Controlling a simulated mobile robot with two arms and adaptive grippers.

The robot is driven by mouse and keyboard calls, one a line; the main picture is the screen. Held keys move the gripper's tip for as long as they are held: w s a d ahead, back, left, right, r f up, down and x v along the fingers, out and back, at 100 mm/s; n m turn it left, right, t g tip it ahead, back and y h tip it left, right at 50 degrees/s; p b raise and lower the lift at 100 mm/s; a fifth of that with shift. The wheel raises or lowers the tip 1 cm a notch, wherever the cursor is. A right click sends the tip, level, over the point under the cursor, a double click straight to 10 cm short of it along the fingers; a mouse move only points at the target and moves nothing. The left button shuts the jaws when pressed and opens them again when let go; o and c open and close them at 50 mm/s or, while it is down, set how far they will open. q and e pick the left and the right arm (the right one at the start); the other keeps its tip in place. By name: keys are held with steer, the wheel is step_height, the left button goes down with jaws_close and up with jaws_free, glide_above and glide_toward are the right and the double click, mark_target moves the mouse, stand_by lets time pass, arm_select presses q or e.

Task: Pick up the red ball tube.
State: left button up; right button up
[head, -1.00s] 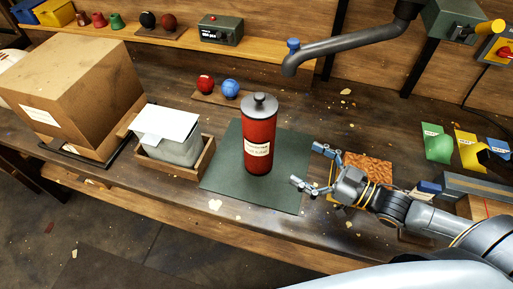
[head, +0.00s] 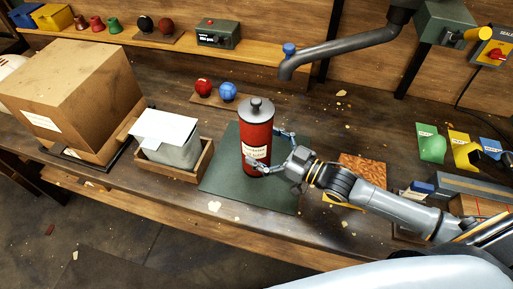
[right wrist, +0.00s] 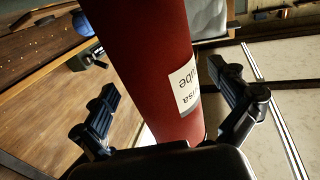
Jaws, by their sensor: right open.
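The red ball tube (head: 257,133) stands upright on the dark green mat (head: 222,178) in the head view. It has a dark lid with a knob and a white label. My right gripper (head: 268,150) is open, with one finger on the far side of the tube and one across its near side. In the right wrist view the red tube (right wrist: 150,60) lies between the two spread fingers (right wrist: 170,108); gaps show on both sides. Whether the palm touches the tube cannot be told. My left gripper is not in view.
Left of the tube, a wooden tray (head: 203,167) holds a grey container with white paper. A large cardboard box (head: 75,95) stands further left. Behind are a red ball (head: 203,87) and a blue ball (head: 227,91) on a stand. A dark pipe (head: 340,57) hangs above.

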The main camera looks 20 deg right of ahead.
steer(key=shift+x, duration=1.1)
steer(key=shift+s, duration=0.1)
steer(key=shift+c, duration=0.2)
steer(key=shift+d, duration=0.1)
steer(key=c, duration=1.5)
steer(key=shift+r, duration=0.1)
steer(key=shift+c, duration=0.6)
steer(key=shift+r, duration=0.1)
